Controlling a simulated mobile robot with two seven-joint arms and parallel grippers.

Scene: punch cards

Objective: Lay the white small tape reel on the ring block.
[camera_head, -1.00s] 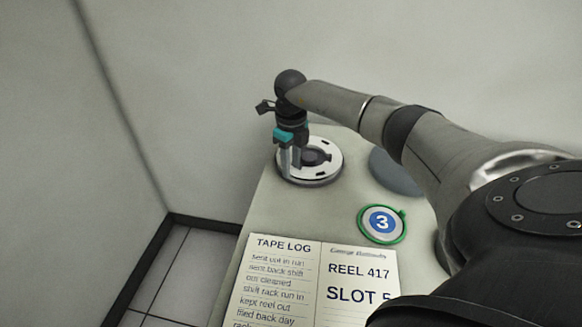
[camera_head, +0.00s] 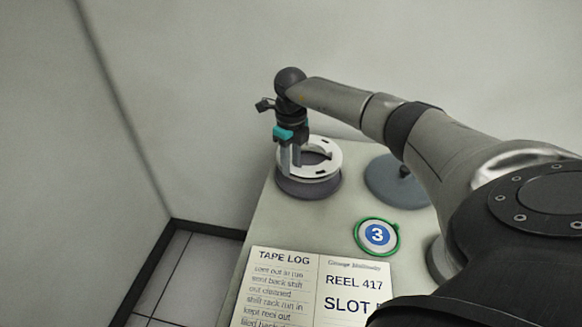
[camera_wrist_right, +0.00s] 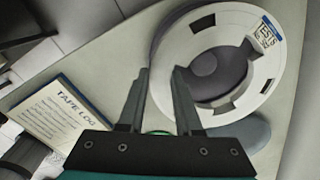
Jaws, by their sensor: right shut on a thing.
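The white small tape reel (camera_head: 327,152) is a flat white ring with dark slots and a wide centre hole. It also shows in the wrist view (camera_wrist_right: 225,20), with a small blue-and-white label. My right gripper (camera_head: 291,172) is shut on its near left rim, fingers pointing down; its fingers also show in the wrist view (camera_wrist_right: 160,75). The reel is held roughly level just above a round dark grey block (camera_head: 308,190), whose centre shows through the hole. Another grey round block (camera_head: 385,182) with a short peg stands to the right. I cannot tell which is the ring block. My left gripper is out of view.
A round tag marked 3 with a green rim (camera_head: 362,247) lies in front of the blocks. An open tape log (camera_head: 285,280) lies at the table's near edge. Part of another grey thing (camera_head: 436,256) shows beside my right arm. Walls stand behind and left.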

